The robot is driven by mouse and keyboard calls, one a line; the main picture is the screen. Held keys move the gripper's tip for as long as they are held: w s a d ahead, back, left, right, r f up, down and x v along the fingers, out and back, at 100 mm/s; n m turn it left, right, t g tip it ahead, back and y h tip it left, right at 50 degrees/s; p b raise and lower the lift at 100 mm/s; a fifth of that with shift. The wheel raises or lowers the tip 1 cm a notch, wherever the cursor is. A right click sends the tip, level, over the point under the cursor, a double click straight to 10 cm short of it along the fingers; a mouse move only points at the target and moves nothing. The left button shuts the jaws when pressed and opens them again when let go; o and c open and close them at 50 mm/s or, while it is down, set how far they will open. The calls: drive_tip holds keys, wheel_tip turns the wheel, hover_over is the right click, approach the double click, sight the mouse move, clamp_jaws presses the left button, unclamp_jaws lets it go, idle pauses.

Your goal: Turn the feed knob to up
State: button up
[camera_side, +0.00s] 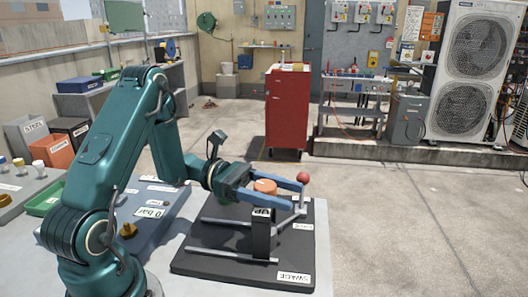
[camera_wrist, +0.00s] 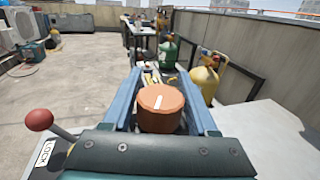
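The feed knob, an orange round knob (camera_side: 265,186), sits on the black fixture marked SWAGE (camera_side: 205,262). In the wrist view the knob (camera_wrist: 160,112) shows a white mark on top, pointing away from the camera and slightly right. My gripper (camera_side: 296,197) has blue fingers lying level, one on each side of the knob; it also shows in the wrist view (camera_wrist: 163,80). The fingers look open, with narrow gaps beside the knob; contact lower down is hidden. The UP label (camera_side: 262,212) is on a black block in front of the near finger.
A lever with a red ball (camera_side: 303,177) stands close to the fingertips, by a LOCK label (camera_side: 303,226). A grey panel with a 0 bar label (camera_side: 150,212) and a brass knob (camera_side: 128,230) lies left. A red cabinet (camera_side: 287,110) stands behind; floor to the right is clear.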

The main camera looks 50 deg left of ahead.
sight(256, 186)
drive_tip(key=shift+o, duration=0.8)
drive_tip(key=shift+v, duration=2.55)
